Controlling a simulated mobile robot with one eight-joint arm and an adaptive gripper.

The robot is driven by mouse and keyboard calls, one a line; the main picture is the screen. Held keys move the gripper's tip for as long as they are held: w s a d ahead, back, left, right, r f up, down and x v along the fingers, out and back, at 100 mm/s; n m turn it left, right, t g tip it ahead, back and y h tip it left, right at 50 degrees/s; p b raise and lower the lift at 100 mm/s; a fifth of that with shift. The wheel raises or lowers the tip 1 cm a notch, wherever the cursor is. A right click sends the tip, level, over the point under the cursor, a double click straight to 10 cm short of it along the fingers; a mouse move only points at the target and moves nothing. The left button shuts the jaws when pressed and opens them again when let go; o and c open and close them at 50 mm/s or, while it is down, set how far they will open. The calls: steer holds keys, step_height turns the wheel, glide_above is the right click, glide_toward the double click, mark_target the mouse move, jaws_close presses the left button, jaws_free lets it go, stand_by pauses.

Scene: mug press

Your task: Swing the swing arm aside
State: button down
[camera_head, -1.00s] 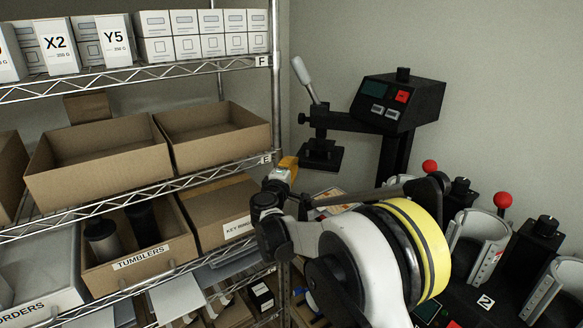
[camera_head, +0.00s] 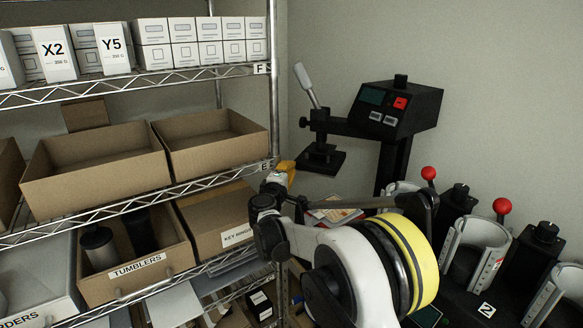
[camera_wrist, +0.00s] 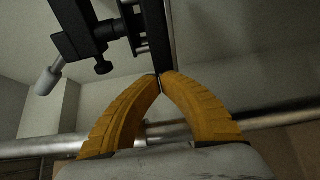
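The black press stands at the back wall, with its control box (camera_head: 400,104) on a post. Its swing arm (camera_head: 345,125) reaches left from the box, with a grey lever handle (camera_head: 306,85) pointing up and a black flat head (camera_head: 320,158) hanging at its end. My gripper (camera_head: 285,167) is below and left of that head, apart from it and partly hidden by my arm. In the wrist view its two yellow fingers (camera_wrist: 159,75) meet at the tips with nothing visible held. The swing arm (camera_wrist: 90,30) and lever handle (camera_wrist: 48,82) show beyond them.
Wire shelving with cardboard bins (camera_head: 95,165) stands left, its upright post (camera_head: 273,80) close to my gripper. Metal mug holders (camera_head: 478,250) with red-knobbed levers stand lower right. Bare wall lies behind the press.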

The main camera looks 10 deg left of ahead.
mark_target(300, 167)
steer(key=s+d+m+h+p, duration=0.1)
steer(key=s+h+p, duration=0.1)
steer(key=s+p, duration=0.75)
steer(key=w+b, duration=0.1)
steer(key=w, duration=0.2)
steer(key=w+d+b, duration=0.1)
steer(key=w, duration=0.3)
steer(key=w+d+f+b, duration=0.1)
steer(key=w, duration=0.2)
steer(key=shift+w, duration=0.25)
steer(key=shift+w+a+f+b, duration=0.15)
steer(key=shift+w+b, duration=0.6)
steer(key=shift+w, duration=0.8)
steer(key=shift+s+r, duration=0.1)
steer(key=shift+r, duration=0.1)
